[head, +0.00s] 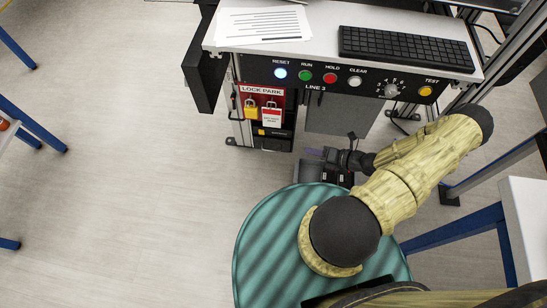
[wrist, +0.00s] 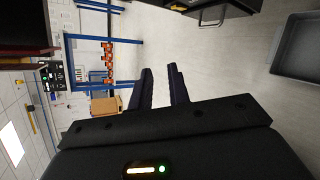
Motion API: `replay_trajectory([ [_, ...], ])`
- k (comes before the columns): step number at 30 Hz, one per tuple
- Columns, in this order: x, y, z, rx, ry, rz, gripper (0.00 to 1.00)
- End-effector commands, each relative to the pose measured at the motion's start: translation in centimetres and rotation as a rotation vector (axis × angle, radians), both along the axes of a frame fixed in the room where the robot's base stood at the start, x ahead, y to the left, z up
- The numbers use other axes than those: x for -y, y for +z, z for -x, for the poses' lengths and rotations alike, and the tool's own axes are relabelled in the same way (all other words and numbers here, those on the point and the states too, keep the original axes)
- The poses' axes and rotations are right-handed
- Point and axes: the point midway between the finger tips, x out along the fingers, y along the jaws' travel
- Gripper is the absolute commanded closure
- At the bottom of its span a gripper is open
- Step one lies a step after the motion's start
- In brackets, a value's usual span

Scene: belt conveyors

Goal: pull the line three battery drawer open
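The LINE 3 console holds a black drawer front (head: 282,133) with a small yellow marking and a tiny unreadable label, below the red LOCK PARK board. It looks closed, flush with the cabinet. A dark slot or handle (head: 272,146) shows under it. My gripper (head: 312,153) is to the right of this front and apart from it, low before the cabinet. In the wrist view my gripper (wrist: 161,67) has two dark fingers with a gap and nothing between them. A dark boxy front with a bar-like edge (wrist: 212,22) is beyond the fingertips, apart from them.
A grey open tray (wrist: 291,72) lies at the right in the wrist view. A keyboard (head: 405,45) and papers (head: 262,24) lie on the console top. Floor left of the console is clear.

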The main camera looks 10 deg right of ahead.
Motion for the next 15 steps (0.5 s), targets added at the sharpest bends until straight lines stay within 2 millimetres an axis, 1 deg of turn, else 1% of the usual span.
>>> replay_trajectory([
  [1, 0.2, -2.8, -0.5, 0.017, -0.014, -0.018, 0.82],
  [9, 0.9, -8.9, -2.6, 0.118, -0.055, -0.111, 0.82],
  [15, 1.1, -13.4, -3.7, 0.196, -0.061, -0.179, 0.82],
])
